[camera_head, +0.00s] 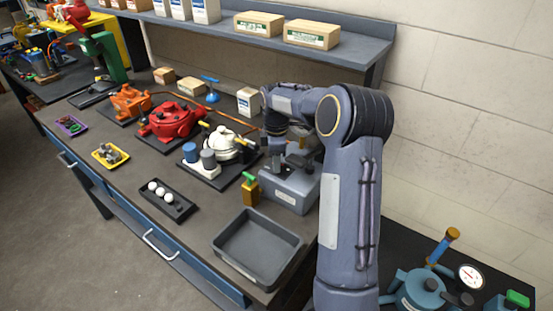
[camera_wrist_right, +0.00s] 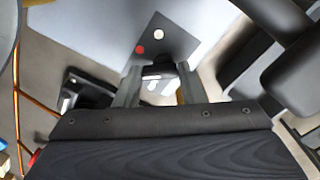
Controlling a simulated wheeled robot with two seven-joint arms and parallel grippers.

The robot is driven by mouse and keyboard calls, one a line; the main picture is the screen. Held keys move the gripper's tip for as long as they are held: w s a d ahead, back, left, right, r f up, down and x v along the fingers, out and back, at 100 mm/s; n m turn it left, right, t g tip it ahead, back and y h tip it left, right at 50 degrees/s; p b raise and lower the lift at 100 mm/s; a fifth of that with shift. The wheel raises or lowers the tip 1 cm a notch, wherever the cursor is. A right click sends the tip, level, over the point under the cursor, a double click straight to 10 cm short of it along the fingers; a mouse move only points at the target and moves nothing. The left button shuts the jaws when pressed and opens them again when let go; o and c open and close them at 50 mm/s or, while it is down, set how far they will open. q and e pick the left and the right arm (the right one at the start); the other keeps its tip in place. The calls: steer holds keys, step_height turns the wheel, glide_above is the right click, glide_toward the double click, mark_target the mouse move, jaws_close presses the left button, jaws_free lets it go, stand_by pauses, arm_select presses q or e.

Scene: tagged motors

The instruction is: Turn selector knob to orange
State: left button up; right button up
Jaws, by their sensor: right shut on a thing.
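A grey selector box (camera_head: 290,188) stands on the bench to the right of the white motor. My right gripper (camera_head: 286,155) reaches down over its top. In the right wrist view my right gripper (camera_wrist_right: 157,78) is shut on the selector knob, whose dark body (camera_wrist_right: 158,70) shows between the fingers. The dark dial plate (camera_wrist_right: 170,45) carries a red dot (camera_wrist_right: 140,49) and a white dot (camera_wrist_right: 159,33). An orange patch (camera_wrist_right: 180,96) shows partly beside the right finger. Where the knob points cannot be told. My left gripper is not in view.
An empty grey tray (camera_head: 257,247) lies in front of the box. The red motor (camera_head: 172,120) and white motor (camera_head: 222,142) are further left. A shelf (camera_head: 345,48) runs above.

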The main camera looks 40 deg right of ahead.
steer(key=o, duration=1)
steer(key=shift+r, duration=0.1)
step_height(320, 180, up, 8)
steer(key=shift+f+b, duration=0.15)
steer(key=shift+b, duration=0.35)
